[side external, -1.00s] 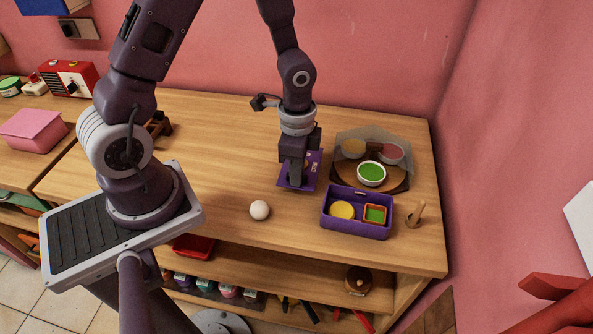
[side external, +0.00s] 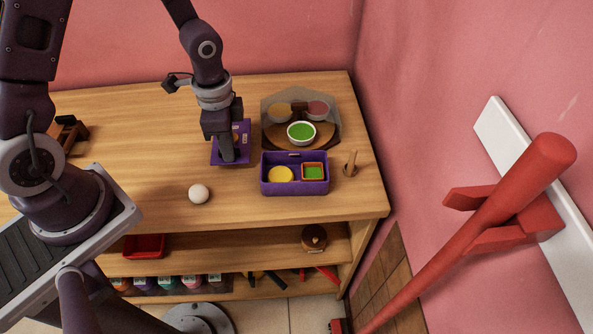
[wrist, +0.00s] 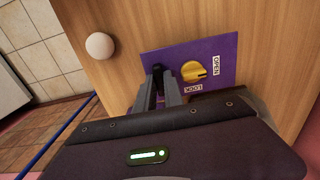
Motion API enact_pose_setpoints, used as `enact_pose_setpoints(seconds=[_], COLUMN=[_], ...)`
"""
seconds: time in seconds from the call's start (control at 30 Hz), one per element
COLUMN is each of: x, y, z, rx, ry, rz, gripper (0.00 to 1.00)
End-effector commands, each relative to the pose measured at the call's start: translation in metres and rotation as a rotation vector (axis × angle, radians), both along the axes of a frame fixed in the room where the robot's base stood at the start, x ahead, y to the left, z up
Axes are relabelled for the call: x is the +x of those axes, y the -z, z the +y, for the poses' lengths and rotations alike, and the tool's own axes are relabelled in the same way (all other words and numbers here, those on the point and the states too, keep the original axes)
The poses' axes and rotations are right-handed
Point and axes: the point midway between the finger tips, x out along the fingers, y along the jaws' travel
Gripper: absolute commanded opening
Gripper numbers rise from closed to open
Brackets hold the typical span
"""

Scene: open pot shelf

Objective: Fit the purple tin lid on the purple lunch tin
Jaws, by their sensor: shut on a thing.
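The purple tin lid (side external: 245,131) is a flat plate left of the purple lunch tin (side external: 295,189) in the side external view. In the wrist view the lid (wrist: 224,52) shows a yellow knob (wrist: 193,70) and the words OPEN and LOCK. My gripper (side external: 228,158) points down and is shut on the lid; its fingers (wrist: 161,80) are beside the knob in the wrist view. What lies between the fingertips is partly hidden. I cannot tell whether the lid touches the table. The tin is open and upright, with a yellow round item and an orange square cup of green inside.
A white ball (side external: 199,194) lies on the wooden table (side external: 140,135), left of the tin. A board with bowls, including a white bowl of green (side external: 301,133), is behind the tin. A small wooden peg (side external: 351,163) stands to its right.

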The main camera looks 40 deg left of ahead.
Motion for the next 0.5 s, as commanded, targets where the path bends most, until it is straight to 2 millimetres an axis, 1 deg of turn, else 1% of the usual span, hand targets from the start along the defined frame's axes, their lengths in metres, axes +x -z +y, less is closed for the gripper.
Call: enact_pose_setpoints(seconds=[0.37,0.43,0.47,0.5], x=[0.0,0.001,0.001,0.002], y=[-0.001,-0.006,-0.012,-0.022], z=[0.0,0.0,0.0,0.001], rx=[0.0,0.0,0.001,0.0], ry=[0.0,-0.001,-0.001,-0.003], rz=[0.0,-0.003,-0.005,-0.007], gripper=[0.0,0.0,0.0,0.0])
